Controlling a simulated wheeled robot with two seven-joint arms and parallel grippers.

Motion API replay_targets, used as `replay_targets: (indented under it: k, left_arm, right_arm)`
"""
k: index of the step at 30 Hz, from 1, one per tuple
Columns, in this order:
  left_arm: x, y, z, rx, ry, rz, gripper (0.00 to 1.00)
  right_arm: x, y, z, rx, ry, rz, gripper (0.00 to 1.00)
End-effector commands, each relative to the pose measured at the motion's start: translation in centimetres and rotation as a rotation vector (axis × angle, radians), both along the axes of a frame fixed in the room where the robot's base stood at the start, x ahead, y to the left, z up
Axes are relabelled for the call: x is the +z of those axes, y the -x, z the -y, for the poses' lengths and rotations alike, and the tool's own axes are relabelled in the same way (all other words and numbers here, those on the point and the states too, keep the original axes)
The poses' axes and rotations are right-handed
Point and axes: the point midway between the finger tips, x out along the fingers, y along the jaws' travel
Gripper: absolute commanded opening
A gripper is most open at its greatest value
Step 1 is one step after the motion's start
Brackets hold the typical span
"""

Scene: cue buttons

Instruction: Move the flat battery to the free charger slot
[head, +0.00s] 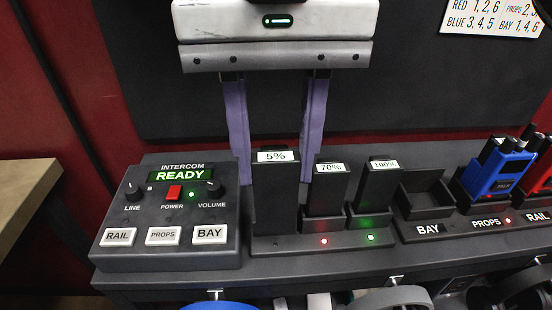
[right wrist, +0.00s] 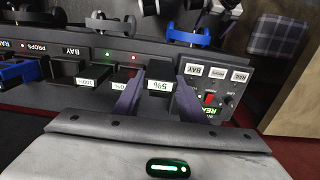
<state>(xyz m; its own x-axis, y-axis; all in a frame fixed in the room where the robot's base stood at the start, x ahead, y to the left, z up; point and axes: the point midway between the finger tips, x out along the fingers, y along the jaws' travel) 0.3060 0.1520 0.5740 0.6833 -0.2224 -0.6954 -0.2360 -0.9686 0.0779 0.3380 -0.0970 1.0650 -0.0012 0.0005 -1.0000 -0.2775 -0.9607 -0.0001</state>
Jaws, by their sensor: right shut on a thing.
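The flat battery (head: 275,195) is a dark upright block with a 5% label. It stands at the left end of the charger (head: 347,244); the battery hides the slot there, and I cannot tell if it is seated. My right gripper (head: 275,175) is shut on it, with a purple finger on each side. The battery also shows between the fingers in the right wrist view (right wrist: 159,77). A 70% battery (head: 325,195) stands in the middle slot above a red light. A 100% battery (head: 379,190) stands in the right slot above a green light. My left gripper is not in view.
The intercom box (head: 170,215) stands close at the left of the charger. At the right are an empty BAY holder (head: 427,205) and a blue radio (head: 497,172) in the PROPS holder. Headphones (head: 395,298) hang below the shelf edge.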

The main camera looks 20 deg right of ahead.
Motion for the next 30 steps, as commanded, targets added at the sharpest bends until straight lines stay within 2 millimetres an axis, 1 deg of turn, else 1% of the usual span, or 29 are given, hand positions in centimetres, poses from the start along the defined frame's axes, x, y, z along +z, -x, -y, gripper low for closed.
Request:
replay_targets:
  k: [5, 16, 30]
  left_arm:
    - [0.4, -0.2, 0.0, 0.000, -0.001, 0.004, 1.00]
    - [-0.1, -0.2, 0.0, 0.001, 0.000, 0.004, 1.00]
    - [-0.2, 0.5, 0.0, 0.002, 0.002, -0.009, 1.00]
  right_arm:
    - [0.1, -1.3, 0.4, -0.001, 0.001, 0.002, 0.00]
    - [-1.0, -3.6, 1.1, -0.003, -0.001, 0.002, 0.00]
    - [-1.1, -3.6, 1.0, 0.001, -0.001, 0.001, 0.00]
